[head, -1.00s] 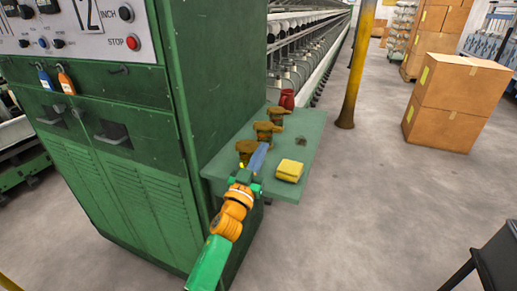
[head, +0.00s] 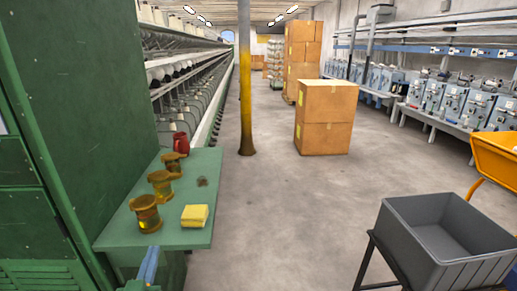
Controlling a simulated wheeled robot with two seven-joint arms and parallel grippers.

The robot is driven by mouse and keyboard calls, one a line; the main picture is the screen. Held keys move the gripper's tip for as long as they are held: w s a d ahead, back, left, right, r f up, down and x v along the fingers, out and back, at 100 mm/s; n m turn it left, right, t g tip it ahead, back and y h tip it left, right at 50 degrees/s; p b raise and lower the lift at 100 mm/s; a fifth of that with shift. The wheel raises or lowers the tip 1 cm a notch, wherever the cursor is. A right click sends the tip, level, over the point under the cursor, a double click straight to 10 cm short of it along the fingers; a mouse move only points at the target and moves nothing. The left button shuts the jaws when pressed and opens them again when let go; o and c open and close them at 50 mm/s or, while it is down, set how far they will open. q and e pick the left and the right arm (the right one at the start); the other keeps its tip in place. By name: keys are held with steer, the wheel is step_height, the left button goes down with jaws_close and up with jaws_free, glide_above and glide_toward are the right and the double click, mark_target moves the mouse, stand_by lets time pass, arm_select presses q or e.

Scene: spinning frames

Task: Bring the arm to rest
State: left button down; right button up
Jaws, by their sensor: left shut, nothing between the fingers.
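My left gripper (head: 151,256) shows at the bottom left of the head view, at the near edge of the green side table (head: 222,160). Only its blue fingers and a bit of green behind them are in view. The fingers lie close together, shut and empty. The rest of that arm is below the picture. My right gripper is not in view.
The table holds several brown bobbins (head: 146,213), a yellow sponge-like block (head: 195,216) and a red mug (head: 181,143). A green machine cabinet (head: 90,100) stands left. A grey bin (head: 440,235) stands front right. Cardboard boxes (head: 326,118) stand beyond open floor.

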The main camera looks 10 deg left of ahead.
arm_select(q)
steer(key=s+d+f+m+g+h, duration=0.3)
steer(key=s+d+f+g, duration=0.4)
steer(key=s+f, duration=0.25)
steer(key=s+d+f+m+g+h, duration=0.25)
steer(key=s+d+f+g, duration=0.35)
steer(key=s+f, duration=0.3)
step_height(320, 180, down, 15)
steer(key=s+g, duration=0.2)
steer(key=s+a+f+g, duration=0.1)
steer(key=s+a+f, duration=0.1)
steer(key=s+f, duration=0.9)
steer(key=shift+s+f, duration=0.2)
steer(key=shift+s, duration=0.9)
